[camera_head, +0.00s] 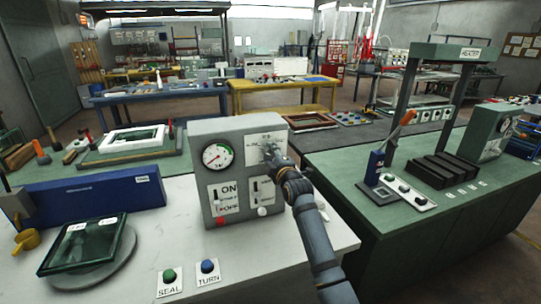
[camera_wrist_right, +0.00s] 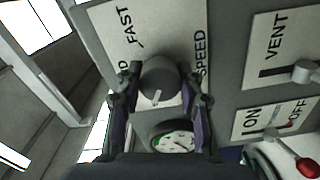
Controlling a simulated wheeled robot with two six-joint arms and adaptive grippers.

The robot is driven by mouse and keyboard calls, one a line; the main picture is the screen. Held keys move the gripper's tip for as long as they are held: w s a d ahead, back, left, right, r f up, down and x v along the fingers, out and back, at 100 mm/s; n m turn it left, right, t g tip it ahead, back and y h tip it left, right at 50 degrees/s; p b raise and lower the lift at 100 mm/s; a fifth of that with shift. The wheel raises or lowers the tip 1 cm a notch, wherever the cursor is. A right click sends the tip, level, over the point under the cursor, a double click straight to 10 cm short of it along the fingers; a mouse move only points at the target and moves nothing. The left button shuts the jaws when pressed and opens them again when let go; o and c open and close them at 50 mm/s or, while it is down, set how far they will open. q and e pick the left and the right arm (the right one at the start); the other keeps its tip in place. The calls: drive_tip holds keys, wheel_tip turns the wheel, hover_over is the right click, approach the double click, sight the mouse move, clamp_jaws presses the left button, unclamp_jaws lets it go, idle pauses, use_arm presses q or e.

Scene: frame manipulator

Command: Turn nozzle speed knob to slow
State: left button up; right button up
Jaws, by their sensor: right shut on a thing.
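The grey control box (camera_head: 236,180) stands on the white-topped bench, with a pressure gauge (camera_head: 217,156) on its face. My right gripper (camera_head: 272,152) is at the upper right of this face. In the right wrist view, my right gripper (camera_wrist_right: 160,88) is shut on the round grey speed knob (camera_wrist_right: 160,75), one finger on each side. The knob's white pointer mark points down in that view. The plate (camera_wrist_right: 125,25) behind it reads FAST at upper left and SPEED at right; other lettering is partly hidden by the fingers. My left gripper is out of view.
Below the knob are an ON/OFF switch plate (camera_head: 223,197) and a VENT switch plate (camera_head: 263,191), close to my right arm. Green SEAL (camera_head: 169,275) and blue TURN (camera_head: 207,267) buttons sit at the bench front. A green bench (camera_head: 400,220) stands to the right.

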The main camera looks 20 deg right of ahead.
drive_tip(key=o, duration=1.2)
drive_tip(key=s, duration=1.2)
drive_tip(key=shift+d, duration=0.2)
